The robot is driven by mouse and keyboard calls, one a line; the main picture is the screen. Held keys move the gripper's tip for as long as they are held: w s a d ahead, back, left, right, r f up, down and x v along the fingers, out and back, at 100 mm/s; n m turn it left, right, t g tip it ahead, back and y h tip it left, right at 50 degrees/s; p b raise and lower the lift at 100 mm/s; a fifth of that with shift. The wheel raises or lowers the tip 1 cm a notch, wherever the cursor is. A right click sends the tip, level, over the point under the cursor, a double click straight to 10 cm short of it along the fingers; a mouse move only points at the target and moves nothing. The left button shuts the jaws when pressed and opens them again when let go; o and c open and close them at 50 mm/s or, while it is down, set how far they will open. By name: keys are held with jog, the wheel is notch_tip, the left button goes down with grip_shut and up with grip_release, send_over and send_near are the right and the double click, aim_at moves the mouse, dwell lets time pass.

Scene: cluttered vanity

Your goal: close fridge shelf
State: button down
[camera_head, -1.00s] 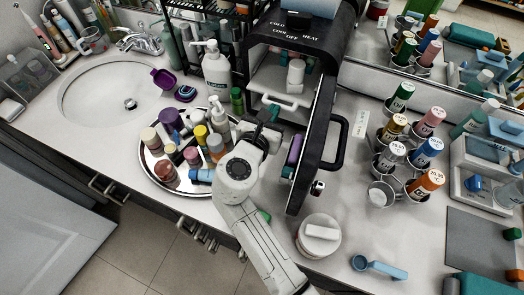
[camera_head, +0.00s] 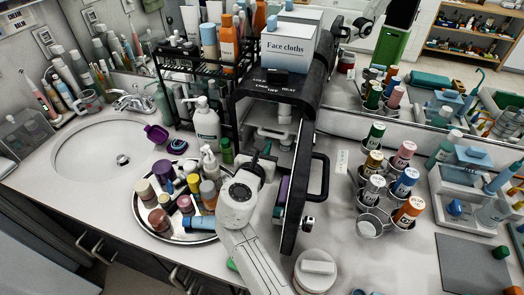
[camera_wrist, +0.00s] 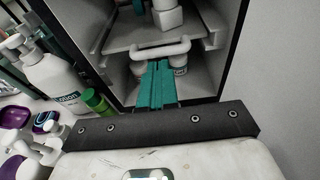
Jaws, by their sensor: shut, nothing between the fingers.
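The small black fridge (camera_head: 276,84) stands open on the counter. Its door (camera_head: 299,190) is swung out toward me, with a black handle on its outer side. Inside is a white shelf (camera_head: 272,135) with a looped front handle (camera_wrist: 160,49) and white containers on it. My gripper (camera_head: 264,158) is in front of the open fridge, left of the door. In the wrist view its teal fingers (camera_wrist: 157,68) are together and empty, pointing into the fridge. Their tips overlap the area just below the shelf handle; I cannot tell whether they touch it.
A lotion bottle (camera_head: 206,127) and a green bottle (camera_head: 226,151) stand left of the fridge. A round tray (camera_head: 152,222) of bottles lies left of my arm. A white round jar (camera_head: 316,270) is near the door's lower end. A box of face cloths (camera_head: 289,45) sits on the fridge.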

jog(key=b+v, duration=0.1)
jog(key=v, duration=0.9)
jog(key=shift+s, duration=0.2)
jog(key=shift+a, duration=0.15)
